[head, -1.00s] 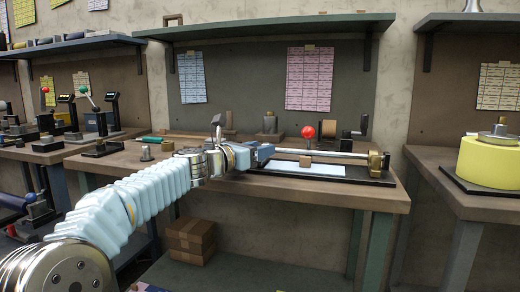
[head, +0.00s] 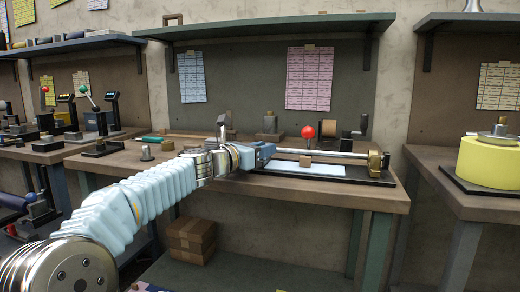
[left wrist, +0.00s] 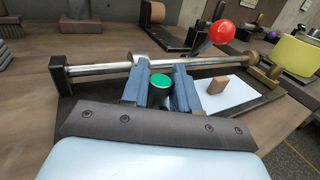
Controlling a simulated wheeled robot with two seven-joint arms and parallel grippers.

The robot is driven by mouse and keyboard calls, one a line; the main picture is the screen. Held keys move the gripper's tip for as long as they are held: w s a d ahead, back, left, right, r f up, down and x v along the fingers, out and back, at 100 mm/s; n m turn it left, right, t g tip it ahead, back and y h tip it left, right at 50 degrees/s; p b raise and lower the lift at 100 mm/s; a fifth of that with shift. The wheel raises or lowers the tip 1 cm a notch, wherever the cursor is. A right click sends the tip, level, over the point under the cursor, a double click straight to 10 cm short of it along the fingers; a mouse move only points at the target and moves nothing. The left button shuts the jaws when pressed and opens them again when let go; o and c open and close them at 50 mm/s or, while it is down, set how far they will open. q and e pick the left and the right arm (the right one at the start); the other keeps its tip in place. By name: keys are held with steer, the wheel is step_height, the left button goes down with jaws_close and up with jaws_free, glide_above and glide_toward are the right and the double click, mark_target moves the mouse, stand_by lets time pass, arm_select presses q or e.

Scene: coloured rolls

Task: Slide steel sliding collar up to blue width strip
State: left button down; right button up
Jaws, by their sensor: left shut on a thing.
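The steel sliding collar (left wrist: 139,66) is a silver sleeve on a horizontal steel rod, partly hidden by my fingers in the left wrist view. My left gripper (left wrist: 161,88) is shut at it, with a dark green-topped peg (left wrist: 160,81) between its blue fingers. I cannot tell how the peg joins the collar. In the head view my left gripper (head: 264,153) is at the rod's left part. The blue width strip (head: 312,169) lies pale and flat on the dark base to the right; it also shows in the left wrist view (left wrist: 232,96). My right gripper is not in view.
A brass end piece (head: 375,163) holds the rod's right end. A red ball knob (head: 308,132) rises behind the rod. A yellow roll (head: 490,160) sits on the right table.

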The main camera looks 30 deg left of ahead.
arm_select(q)
steer(key=c, duration=1)
jaws_free()
steer(key=v, duration=1.3)
steer(key=shift+s+a, duration=0.1)
steer(key=shift+s, duration=0.3)
